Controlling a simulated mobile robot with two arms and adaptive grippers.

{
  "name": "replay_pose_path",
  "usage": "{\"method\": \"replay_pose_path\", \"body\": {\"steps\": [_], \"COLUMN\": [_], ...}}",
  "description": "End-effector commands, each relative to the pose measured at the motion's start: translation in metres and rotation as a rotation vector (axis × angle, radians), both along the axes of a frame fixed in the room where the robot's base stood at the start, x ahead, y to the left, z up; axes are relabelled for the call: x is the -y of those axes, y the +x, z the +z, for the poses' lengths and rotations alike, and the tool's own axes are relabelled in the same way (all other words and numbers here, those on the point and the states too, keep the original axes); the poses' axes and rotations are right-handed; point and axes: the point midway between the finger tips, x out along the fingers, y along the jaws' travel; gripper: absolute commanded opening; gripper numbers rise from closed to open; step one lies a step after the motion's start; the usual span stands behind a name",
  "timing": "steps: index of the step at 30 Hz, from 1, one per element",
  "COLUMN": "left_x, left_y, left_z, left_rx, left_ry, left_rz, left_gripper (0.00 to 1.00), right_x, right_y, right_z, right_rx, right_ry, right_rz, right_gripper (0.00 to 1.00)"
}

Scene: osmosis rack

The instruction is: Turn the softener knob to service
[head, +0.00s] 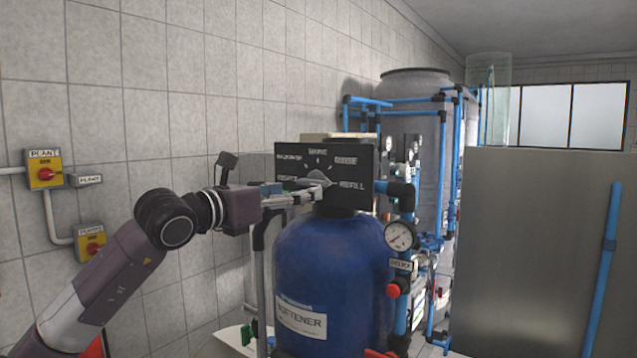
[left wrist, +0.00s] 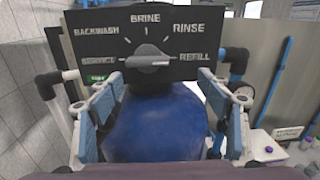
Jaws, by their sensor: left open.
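The softener knob (left wrist: 154,60) is a grey winged dial on a black control head (left wrist: 225,70). In the left wrist view its wing lies about level, along the line between the SERVICE label on the left and the REFILL label on the right. I cannot tell for sure which end is the pointer. The knob also shows in the head view (head: 319,178), partly behind my gripper. My left gripper (left wrist: 160,78) is open, its two fingers spread wide to either side of the knob and apart from it. In the head view the left gripper (head: 312,192) is in front of the panel. My right gripper is out of view.
The blue softener tank (head: 335,265) stands below the head. A pressure gauge (head: 400,236) and blue pipes are at its right. A large grey panel (head: 540,250) fills the right. Yellow switch boxes (head: 44,171) are on the tiled wall at left.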

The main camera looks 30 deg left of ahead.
Motion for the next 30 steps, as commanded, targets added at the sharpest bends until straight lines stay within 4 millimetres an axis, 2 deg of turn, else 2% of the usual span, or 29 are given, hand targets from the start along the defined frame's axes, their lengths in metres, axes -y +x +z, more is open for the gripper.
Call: {"method": "replay_pose_path", "body": {"steps": [2,5,15,21,30], "left_x": [-0.014,-0.019,-0.014,-0.012,-0.011], "left_y": [-0.004,-0.001,0.043,0.065,0.073], "left_z": [0.008,0.012,0.014,0.012,0.008], "left_rx": [-0.001,-0.001,-0.003,-0.003,-0.002], "left_ry": [0.026,0.034,0.029,0.030,0.032], "left_rz": [0.045,0.061,0.056,0.056,0.056], "left_gripper": [0.71,0.71,0.71,0.71,0.71], "right_x": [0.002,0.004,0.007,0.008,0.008], "right_y": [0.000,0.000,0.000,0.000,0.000], "right_z": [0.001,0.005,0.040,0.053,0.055], "right_rx": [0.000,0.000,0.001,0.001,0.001], "right_ry": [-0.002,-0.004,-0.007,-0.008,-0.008], "right_rz": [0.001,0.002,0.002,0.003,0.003], "right_gripper": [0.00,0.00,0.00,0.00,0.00]}}
